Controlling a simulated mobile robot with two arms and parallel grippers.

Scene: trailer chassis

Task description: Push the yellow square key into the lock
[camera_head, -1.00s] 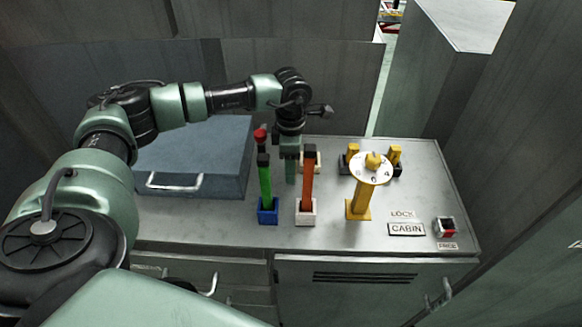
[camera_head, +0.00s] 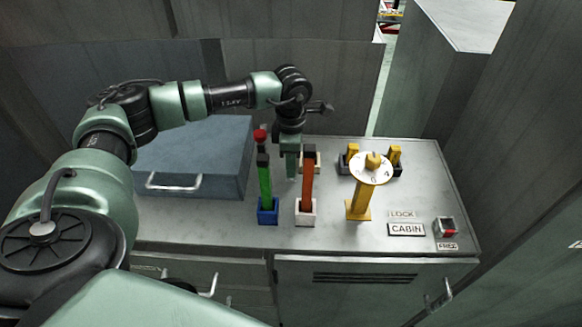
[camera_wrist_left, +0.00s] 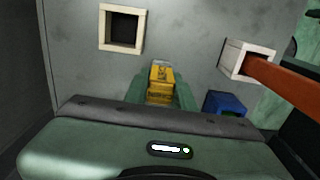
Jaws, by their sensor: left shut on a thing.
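The yellow square key (camera_wrist_left: 161,82) is between the fingers of my left gripper (camera_wrist_left: 163,92), which is shut on it. In the head view my left gripper (camera_head: 290,168) points down over the cabinet top, behind the green and orange levers; the key does not show there. A square socket with a cream rim (camera_wrist_left: 102,28) and a dark opening is ahead and to the left of the key in the left wrist view, apart from it. In the head view this cream rim (camera_head: 316,167) is partly hidden behind the orange lever. My right gripper is not in view.
The orange lever (camera_head: 308,185) stands in a white socket, the green lever (camera_head: 265,185) in a blue one. A yellow post with a white numbered dial (camera_head: 357,206) stands to the right. A blue-grey box (camera_head: 205,150) is on the left.

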